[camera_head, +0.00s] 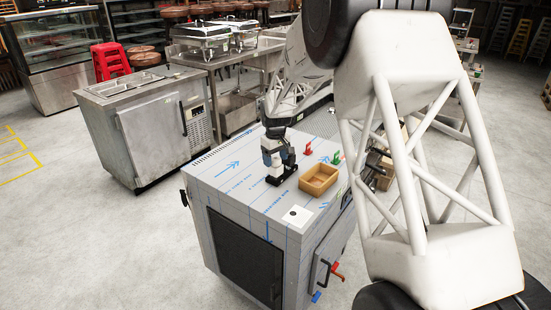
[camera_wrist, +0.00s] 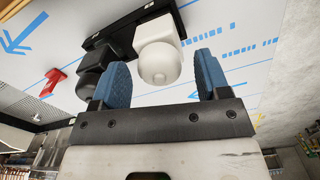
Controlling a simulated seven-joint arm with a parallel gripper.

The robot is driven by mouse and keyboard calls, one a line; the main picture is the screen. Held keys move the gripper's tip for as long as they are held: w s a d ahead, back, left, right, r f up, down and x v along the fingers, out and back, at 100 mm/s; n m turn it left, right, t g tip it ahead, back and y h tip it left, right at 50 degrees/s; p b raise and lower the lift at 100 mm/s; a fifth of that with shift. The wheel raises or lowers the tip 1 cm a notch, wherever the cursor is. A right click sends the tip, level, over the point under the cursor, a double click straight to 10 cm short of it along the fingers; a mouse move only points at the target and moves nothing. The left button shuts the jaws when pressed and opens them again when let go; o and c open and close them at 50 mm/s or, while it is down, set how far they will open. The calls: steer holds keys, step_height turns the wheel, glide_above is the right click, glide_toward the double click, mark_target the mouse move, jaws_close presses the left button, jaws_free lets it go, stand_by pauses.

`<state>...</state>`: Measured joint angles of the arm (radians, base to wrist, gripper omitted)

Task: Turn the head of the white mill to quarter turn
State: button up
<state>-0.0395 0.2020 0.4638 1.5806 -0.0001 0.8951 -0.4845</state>
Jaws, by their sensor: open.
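The white mill (camera_wrist: 160,62) shows in the wrist view with its rounded head and small knob facing the camera. A black mill (camera_wrist: 92,70) stands beside it, and both are at a black stand (camera_wrist: 125,25). My gripper (camera_wrist: 163,66) is open, with one blue finger on each side of the white head in the picture. A gap shows on both sides, and I cannot tell how deep the fingers reach. In the head view my gripper (camera_head: 279,158) is above the black stand (camera_head: 281,177) on the counter. The mills are mostly hidden there.
The counter (camera_head: 235,195) has blue arrows printed on its top. A tan open box (camera_head: 318,181) stands right of the stand. A red item (camera_head: 308,149) and a green item (camera_head: 337,158) stand behind it. A white card (camera_head: 297,215) lies near the front. The counter's left part is clear.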

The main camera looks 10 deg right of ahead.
mark_target(276, 159)
steer(key=shift+r, duration=0.1)
steer(key=shift+r, duration=3.8)
steer(key=shift+s+r, duration=0.25)
steer(key=s+d+r+m, duration=0.1)
steer(key=s+r, duration=0.3)
steer(key=s, duration=0.4)
steer(key=s+d+r+m+t, duration=0.1)
steer(key=s+r, duration=0.3)
steer(key=s, duration=0.5)
steer(key=s+r+m, duration=0.1)
steer(key=s+r, duration=0.3)
steer(key=s, duration=0.4)
steer(key=s+d+f+m, duration=0.1)
steer(key=s, duration=1.3)
steer(key=s+f+m+t, duration=0.1)
steer(key=s+m, duration=0.1)
steer(key=s, duration=1.2)
steer(key=shift+d+f+t, duration=0.25)
steer(key=shift+d+t, duration=0.05)
steer(key=shift+d, duration=0.05)
